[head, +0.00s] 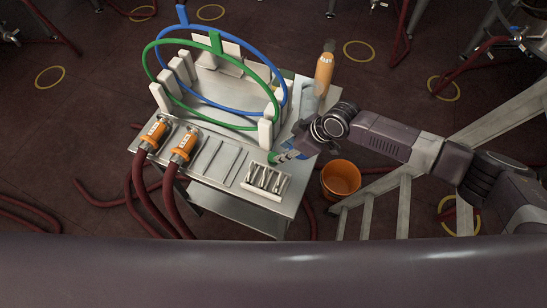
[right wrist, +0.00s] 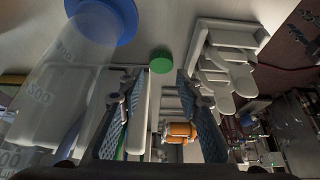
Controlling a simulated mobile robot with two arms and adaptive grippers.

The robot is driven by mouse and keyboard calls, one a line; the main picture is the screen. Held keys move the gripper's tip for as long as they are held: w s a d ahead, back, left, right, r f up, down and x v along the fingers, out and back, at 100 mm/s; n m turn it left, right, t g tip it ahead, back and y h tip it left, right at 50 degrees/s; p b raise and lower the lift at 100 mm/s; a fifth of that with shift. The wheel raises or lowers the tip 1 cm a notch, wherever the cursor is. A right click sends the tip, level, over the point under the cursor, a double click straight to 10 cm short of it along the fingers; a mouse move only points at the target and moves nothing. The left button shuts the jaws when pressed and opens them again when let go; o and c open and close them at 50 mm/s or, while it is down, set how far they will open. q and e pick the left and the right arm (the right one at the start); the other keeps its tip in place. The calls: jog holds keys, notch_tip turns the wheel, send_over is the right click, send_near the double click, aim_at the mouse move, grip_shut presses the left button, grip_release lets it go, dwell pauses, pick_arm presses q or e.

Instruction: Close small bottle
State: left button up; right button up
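My right gripper (head: 284,155) is at the right part of the metal cart top in the head view. In the right wrist view its two fingers (right wrist: 158,112) stand apart, with a gap between them. A small round green cap (right wrist: 162,62) shows just beyond the fingertips, apart from both. A green spot (head: 273,157) shows by the gripper in the head view. I cannot clearly make out the small bottle's body; the fingers and arm hide much of that spot. My left gripper is not in view.
A clear graduated cylinder with a blue base (right wrist: 100,20) is close on the left in the wrist view. The cart (head: 215,160) bears a large green ring (head: 146,62), a blue ring (head: 287,88) and orange hose couplings (head: 183,146). An orange bucket (head: 340,180) and a ladder stand right of it.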

jog(key=shift+a+f+b, duration=0.1)
jog(key=shift+f+b, duration=0.4)
jog(key=b+x, duration=0.3)
jog(key=shift+f, duration=0.15)
jog(key=shift+w+a+f+b, duration=0.15)
jog(key=shift+a+f+b, duration=0.1)
jog(key=shift+f+b, duration=0.2)
jog(key=shift+r, duration=0.1)
jog(key=c, duration=0.3)
jog(key=shift+r, duration=0.1)
